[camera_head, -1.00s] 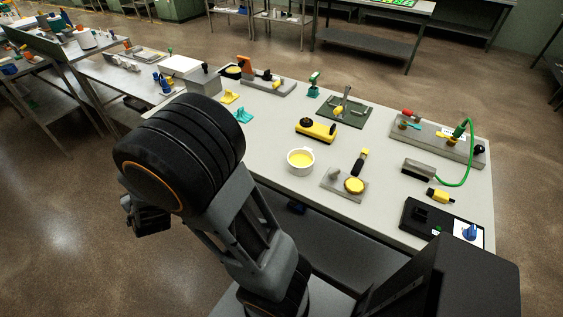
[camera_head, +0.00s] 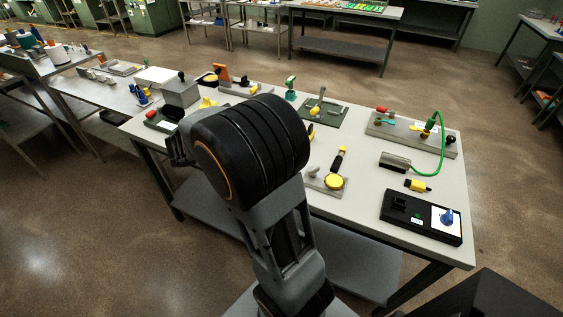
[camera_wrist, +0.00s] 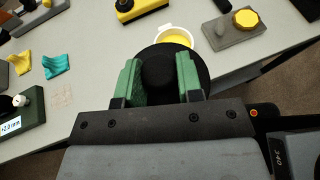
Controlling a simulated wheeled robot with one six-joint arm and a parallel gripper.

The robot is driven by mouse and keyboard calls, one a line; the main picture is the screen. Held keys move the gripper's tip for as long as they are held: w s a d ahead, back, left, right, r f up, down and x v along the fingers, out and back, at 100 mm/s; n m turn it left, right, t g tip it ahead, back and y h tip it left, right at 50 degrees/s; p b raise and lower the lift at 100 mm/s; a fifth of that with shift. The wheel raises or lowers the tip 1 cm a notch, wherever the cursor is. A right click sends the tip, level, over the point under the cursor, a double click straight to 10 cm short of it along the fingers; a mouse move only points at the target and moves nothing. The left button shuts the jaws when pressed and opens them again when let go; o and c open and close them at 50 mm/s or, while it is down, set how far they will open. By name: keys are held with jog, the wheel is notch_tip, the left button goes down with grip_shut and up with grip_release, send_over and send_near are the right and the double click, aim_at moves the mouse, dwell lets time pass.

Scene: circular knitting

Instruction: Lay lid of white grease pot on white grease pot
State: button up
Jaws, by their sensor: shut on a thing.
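In the wrist view my gripper (camera_wrist: 159,66), with green fingers, is shut on the knob of a round black lid (camera_wrist: 163,51). The white grease pot (camera_wrist: 188,43), with yellow grease inside, stands open on the table just beyond the lid. The lid overlaps the pot's near side in this view; I cannot tell the height between them. In the head view my arm hides the pot and the lid, and the gripper is mostly hidden behind the arm at the left.
A grey block with a yellow round part (camera_wrist: 245,18) stands right of the pot. A yellow-and-black tool (camera_wrist: 135,8) lies beyond it. Teal (camera_wrist: 56,66) and yellow (camera_wrist: 20,64) pieces and a gauge box (camera_wrist: 18,120) are at left. The worktable (camera_head: 345,215) has clear patches between the items.

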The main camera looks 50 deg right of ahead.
jog(key=s+m+g, duration=0.1)
jog(key=s+d+m+g, duration=0.1)
jog(key=s+m+g, duration=0.1)
jog(key=shift+s+f, duration=0.1)
jog(key=shift+s, duration=0.2)
jog(key=shift+s+d+f+m+g+y, duration=0.15)
jog(key=shift+s+d+f+m+g, duration=0.1)
jog(key=shift+d+g, duration=0.2)
jog(key=shift+s+d+f+m+g+y, duration=0.15)
jog(key=shift+s+d+m+g, duration=0.1)
jog(key=shift+d+g, duration=0.15)
jog(key=w+d+f, duration=0.1)
jog(key=d+f, duration=0.2)
jog(key=d, duration=0.1)
jog(key=w+d+f+p, duration=0.1)
jog(key=d+f, duration=0.3)
jog(key=w+d+f+p, duration=0.1)
jog(key=d+f, duration=0.2)
jog(key=f, duration=0.1)
jog(key=shift+d+f, duration=0.25)
jog(key=shift+d, duration=0.15)
jog(key=shift+f, duration=0.35)
